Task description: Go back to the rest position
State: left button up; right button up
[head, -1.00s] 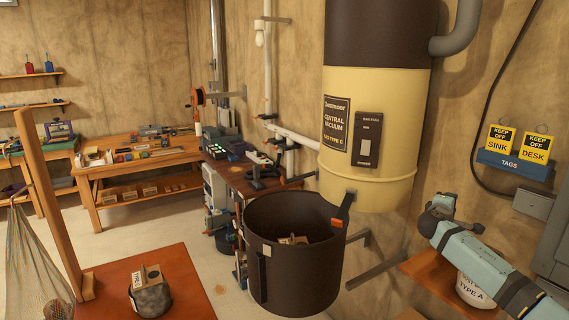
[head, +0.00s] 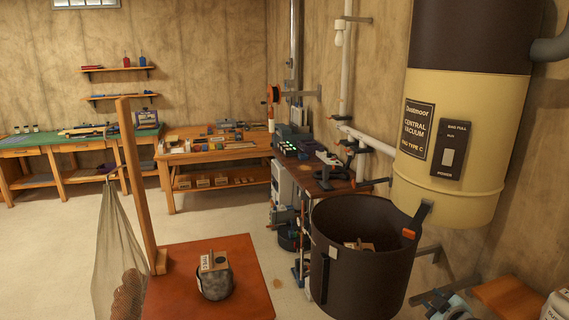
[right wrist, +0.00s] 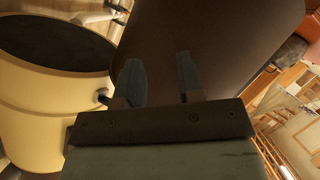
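My right gripper (head: 446,305) shows at the bottom right of the head view, partly cut off by the frame edge. In the right wrist view its two fingers (right wrist: 159,82) stand apart with nothing seen between them. A dark brown surface, seemingly the bin's wall, lies behind them. The dark bin (head: 340,285) stands left of the right gripper in the head view, with a small box inside. The cream vacuum body (head: 447,150) hangs above and also shows in the right wrist view (right wrist: 35,130). My left gripper is not in view.
An orange-brown table (head: 245,295) holds a grey bag with a tan collar (head: 214,280). A wooden post (head: 138,190) with a net (head: 110,250) stands at left. A wooden shelf (head: 508,297) is right of the gripper. Workbenches line the back; the floor (head: 60,260) at left is clear.

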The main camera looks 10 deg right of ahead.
jog(key=s+a+f+m+g+y, duration=0.1)
jog(key=s+a+f+y, duration=0.1)
jog(key=s+a+f, duration=0.65)
jog(key=s+a+f+g+y, duration=0.1)
jog(key=s+a+f, duration=0.4)
jog(key=a, duration=0.6)
jog(key=s+a+m+g+y, duration=0.1)
jog(key=s+a+m+y, duration=0.1)
jog(key=s+a, duration=1.2)
jog(key=shift+r+m, duration=0.3)
jog(key=shift+r, duration=0.05)
jog(key=shift+s, duration=0.1)
